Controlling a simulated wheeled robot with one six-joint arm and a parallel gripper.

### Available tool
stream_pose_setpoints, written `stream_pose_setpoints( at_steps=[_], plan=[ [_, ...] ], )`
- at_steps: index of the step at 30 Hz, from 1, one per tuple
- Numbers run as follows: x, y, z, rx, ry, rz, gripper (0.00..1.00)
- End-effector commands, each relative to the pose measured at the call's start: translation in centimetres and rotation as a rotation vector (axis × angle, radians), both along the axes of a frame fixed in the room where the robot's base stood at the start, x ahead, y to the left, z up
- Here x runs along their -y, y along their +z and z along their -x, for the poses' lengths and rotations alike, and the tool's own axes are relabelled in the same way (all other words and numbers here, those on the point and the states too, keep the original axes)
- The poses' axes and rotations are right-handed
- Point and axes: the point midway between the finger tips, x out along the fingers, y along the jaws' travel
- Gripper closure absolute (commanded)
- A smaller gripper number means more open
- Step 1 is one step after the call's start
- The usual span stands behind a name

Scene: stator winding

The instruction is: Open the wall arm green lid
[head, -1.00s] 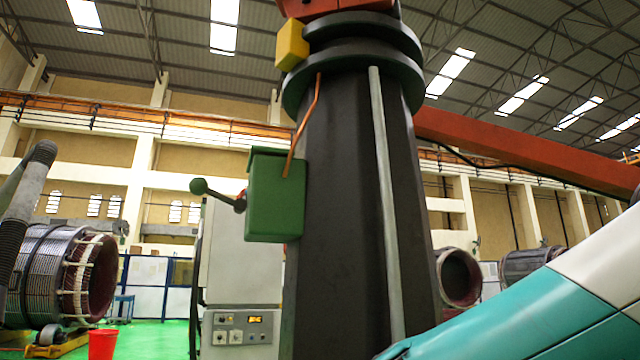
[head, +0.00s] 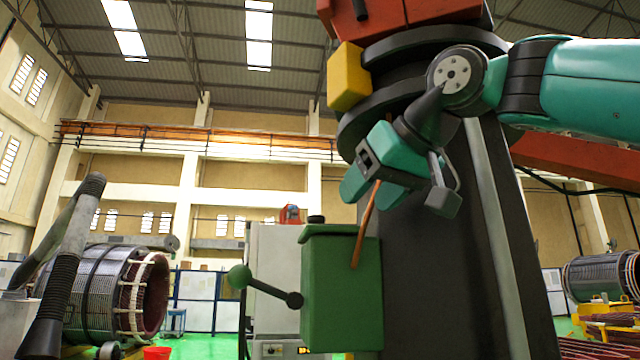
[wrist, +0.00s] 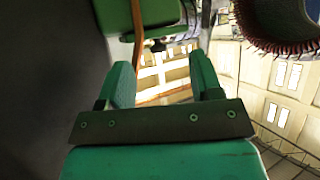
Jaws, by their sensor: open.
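The green box (head: 342,300) is fixed to the side of the dark wall-arm column. Its flat green lid (head: 335,231) lies closed on top. A lever with a green ball (head: 239,277) sticks out from the box's left side. My gripper (head: 372,194) hangs above the lid, open and empty, its fingers pointing down and apart from the lid. In the wrist view, the open fingers (wrist: 162,78) show with a green part of the box (wrist: 143,12) beyond them at the top. Much of the box is outside the wrist view.
An orange cable (head: 366,225) runs down past my gripper to the box; it also shows between the fingers in the wrist view (wrist: 138,45). The dark column (head: 430,290) stands close on the right. A yellow block (head: 348,77) sits above. Left of the box is open room.

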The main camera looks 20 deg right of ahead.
Motion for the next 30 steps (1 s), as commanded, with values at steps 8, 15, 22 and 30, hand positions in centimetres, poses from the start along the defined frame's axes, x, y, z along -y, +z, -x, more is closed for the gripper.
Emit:
stream_pose_setpoints(
  at_steps=[8,15,22,30],
  plan=[
    [1.0,6.3,0.9,0.107,-0.052,-0.017,0.41],
    [0.0,4.5,-2.6,0.102,-0.043,-0.019,0.41],
    [-0.9,3.1,-7.4,0.1,-0.046,-0.014,0.41],
    [-1.8,1.1,-12.2,0.102,-0.048,-0.014,0.41]
  ],
)
